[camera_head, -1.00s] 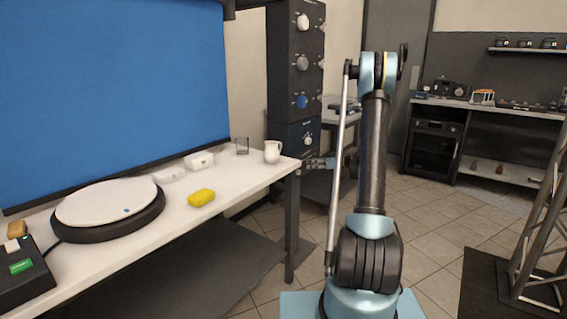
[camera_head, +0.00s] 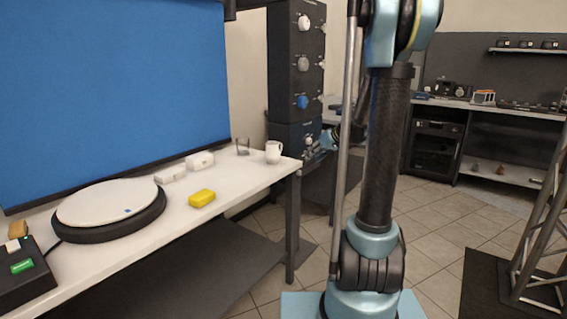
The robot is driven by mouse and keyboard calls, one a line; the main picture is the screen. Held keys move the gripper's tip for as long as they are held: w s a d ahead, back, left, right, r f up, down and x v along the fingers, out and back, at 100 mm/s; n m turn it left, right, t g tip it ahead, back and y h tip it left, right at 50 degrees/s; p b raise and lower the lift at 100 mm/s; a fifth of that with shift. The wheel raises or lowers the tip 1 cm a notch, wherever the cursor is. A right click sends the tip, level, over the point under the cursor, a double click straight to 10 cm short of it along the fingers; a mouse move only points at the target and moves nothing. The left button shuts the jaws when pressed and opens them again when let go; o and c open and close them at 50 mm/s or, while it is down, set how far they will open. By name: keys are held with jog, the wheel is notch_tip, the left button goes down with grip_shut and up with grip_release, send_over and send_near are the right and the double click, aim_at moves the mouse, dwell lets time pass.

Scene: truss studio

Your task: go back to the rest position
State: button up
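My gripper (camera_head: 318,150) shows small, behind and left of my upright arm, in front of the lower part of the dark cabinet with knobs. It is just right of the white table's far right corner and looks apart from the table and the mug. I see nothing held in it, but its fingers are too small and dark to tell whether they are open or shut. My arm stands upright, with its elbow at the top edge of the view; part of the forearm is hidden behind the upper arm.
The white table (camera_head: 120,262) holds a round turntable (camera_head: 110,201), a yellow sponge (camera_head: 202,198), white boxes, a glass (camera_head: 242,147) and a white mug (camera_head: 273,152). The dark cabinet (camera_head: 296,70) stands behind. A truss (camera_head: 541,230) rises at right. Tiled floor (camera_head: 440,215) is clear between.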

jog(key=s+d+m+h, duration=0.2)
jog(key=s+d+h, duration=0.1)
jog(key=s, duration=1)
jog(key=s+d+m+h, duration=0.2)
jog(key=s+d+h, duration=0.1)
jog(key=s, duration=1)
jog(key=s+f+g, duration=0.4)
jog(key=s+f, duration=0.6)
jog(key=s, duration=0.4)
jog(key=shift+s+g, duration=0.3)
jog(key=shift+f, duration=0.1)
jog(key=shift+w+f, duration=0.2)
jog(key=shift+w, duration=0.25)
